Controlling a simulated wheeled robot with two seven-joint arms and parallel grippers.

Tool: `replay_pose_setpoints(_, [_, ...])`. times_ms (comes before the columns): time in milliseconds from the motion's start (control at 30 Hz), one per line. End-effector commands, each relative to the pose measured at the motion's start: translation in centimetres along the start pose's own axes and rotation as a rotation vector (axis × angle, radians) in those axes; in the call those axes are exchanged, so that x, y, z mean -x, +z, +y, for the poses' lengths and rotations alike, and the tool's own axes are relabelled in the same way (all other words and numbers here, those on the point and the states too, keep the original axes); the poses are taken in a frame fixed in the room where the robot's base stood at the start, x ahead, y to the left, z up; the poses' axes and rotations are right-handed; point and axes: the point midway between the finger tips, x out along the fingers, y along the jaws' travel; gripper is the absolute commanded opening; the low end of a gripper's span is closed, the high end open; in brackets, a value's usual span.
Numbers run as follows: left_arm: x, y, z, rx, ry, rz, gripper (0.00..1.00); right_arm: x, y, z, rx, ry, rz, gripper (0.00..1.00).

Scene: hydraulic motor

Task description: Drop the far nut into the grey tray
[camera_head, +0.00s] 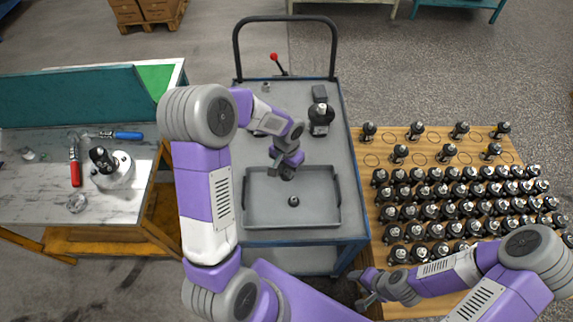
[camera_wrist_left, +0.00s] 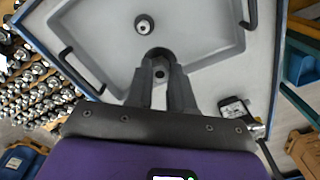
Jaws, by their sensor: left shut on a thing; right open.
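The grey tray (camera_head: 255,215) lies on the cart top; in the left wrist view (camera_wrist_left: 100,45) it fills the upper middle. One dark nut (camera_head: 293,201) rests on the tray floor, and it also shows in the left wrist view (camera_wrist_left: 145,25). My left gripper (camera_head: 287,174) is over the tray's far part. In the left wrist view its fingers (camera_wrist_left: 160,78) are shut on a second dark nut (camera_wrist_left: 160,56), mostly hidden between them. My right gripper (camera_head: 366,289) is open and empty, by the near left corner of the wooden board, well away from the tray.
The cart (camera_head: 350,205) has a black handle, a red-knobbed lever (camera_head: 274,58) and a dark motor part (camera_head: 320,115) behind the tray. The wooden board (camera_head: 440,172) on the right carries several motors in rows. The left bench holds a pump part (camera_head: 112,168) and tools.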

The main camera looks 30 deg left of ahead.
Motion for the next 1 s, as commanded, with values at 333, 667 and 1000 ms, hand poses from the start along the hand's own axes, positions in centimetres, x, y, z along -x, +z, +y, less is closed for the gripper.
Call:
replay_pose_setpoints(333, [-3.2,0.0,0.0,-0.001,0.0,-0.002,0.0,-2.2,-0.1,0.8,0.0,0.0,0.0,0.55])
replay_pose_setpoints(667, [-6.1,0.0,0.0,-0.002,0.0,-0.001,0.0,-4.0,-0.2,1.5,0.0,0.0,0.0,0.55])
replay_pose_setpoints(1000, [-6.0,0.0,0.0,-0.001,0.0,0.0,0.36,-3.9,-0.2,1.4,0.0,0.0,0.0,0.55])
